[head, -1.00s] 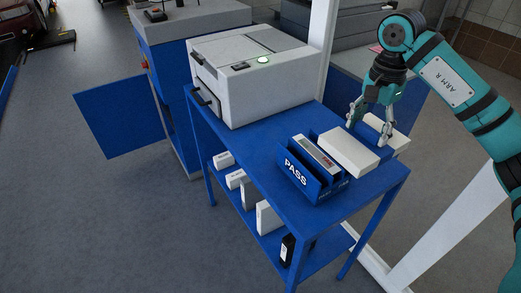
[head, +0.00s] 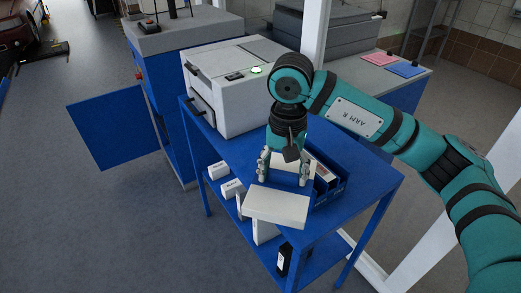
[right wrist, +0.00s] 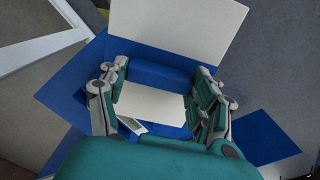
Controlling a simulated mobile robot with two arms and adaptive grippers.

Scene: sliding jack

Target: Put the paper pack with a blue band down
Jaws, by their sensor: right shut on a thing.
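The paper pack (head: 275,207) is white with a broad blue band (right wrist: 150,75) across its middle. My right gripper (head: 284,178) points down and is shut on the pack at the band, one finger on each side. In the head view the pack hangs in front of the blue table's near-left edge, with the lower shelf behind it. In the right wrist view white parts of the pack (right wrist: 180,28) show on both sides of the band. How high it is above the table is hard to tell. My left gripper is not in view.
A blue tray (head: 332,192) holding a small item stands right of my gripper, partly hidden. A white printer-like machine (head: 225,85) fills the table's back. Several white boxes stand on the lower shelf. The table's right part (head: 375,178) is clear. Pink (head: 380,58) and blue pads lie behind.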

